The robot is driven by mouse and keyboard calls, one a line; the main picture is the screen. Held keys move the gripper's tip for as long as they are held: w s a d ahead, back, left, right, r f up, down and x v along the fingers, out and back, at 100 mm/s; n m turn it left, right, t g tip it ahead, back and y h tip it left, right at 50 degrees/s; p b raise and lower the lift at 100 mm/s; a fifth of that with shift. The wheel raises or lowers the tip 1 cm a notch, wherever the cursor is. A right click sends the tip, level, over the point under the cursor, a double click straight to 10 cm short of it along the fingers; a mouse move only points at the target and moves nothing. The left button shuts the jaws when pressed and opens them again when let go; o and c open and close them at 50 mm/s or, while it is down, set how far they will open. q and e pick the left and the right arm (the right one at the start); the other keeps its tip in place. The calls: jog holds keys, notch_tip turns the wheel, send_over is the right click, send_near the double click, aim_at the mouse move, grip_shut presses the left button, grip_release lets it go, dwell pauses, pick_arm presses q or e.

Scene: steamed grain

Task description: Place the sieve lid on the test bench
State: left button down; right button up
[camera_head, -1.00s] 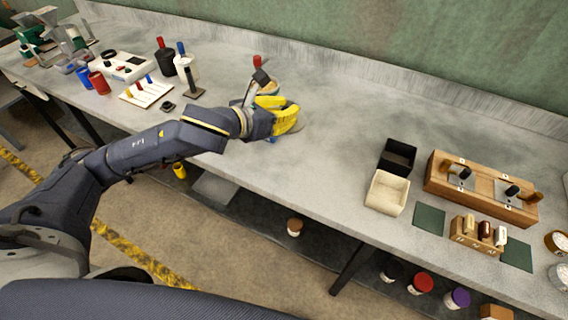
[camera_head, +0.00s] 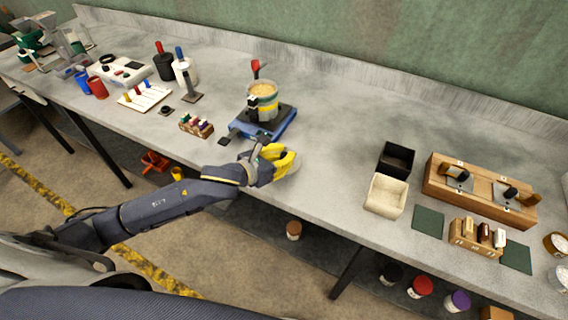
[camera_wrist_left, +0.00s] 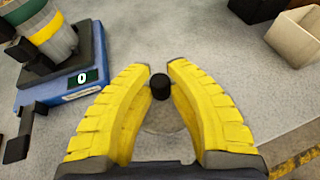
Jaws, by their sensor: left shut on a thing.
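My left gripper (camera_head: 283,160) has yellow fingers and is low over the bench, in front of the blue device. In the left wrist view, its fingers (camera_wrist_left: 160,90) are shut on the black knob (camera_wrist_left: 160,83) of the sieve lid (camera_wrist_left: 164,119). The lid is a pale grey disc below the knob, partly hidden by the fingers. I cannot tell whether it touches the test bench (camera_head: 335,185). The sieve stack (camera_head: 263,103), open at the top with grain in it, stands on the blue device (camera_head: 272,130). My right gripper is not in view.
To the right stand a black box (camera_head: 397,158), a cream box (camera_head: 385,196) and a wooden rack (camera_head: 480,190). A small block of coloured pieces (camera_head: 197,127) is left of the blue device. The bench between the gripper and the boxes is clear.

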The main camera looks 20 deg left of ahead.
pick_arm(q)
jog(key=shift+f, duration=1.9)
jog(key=c, duration=1.3)
grip_release()
jog(key=shift+f, duration=0.15)
jog(key=shift+c, duration=0.2)
jog(key=shift+r, duration=0.2)
jog(key=v, duration=1.2)
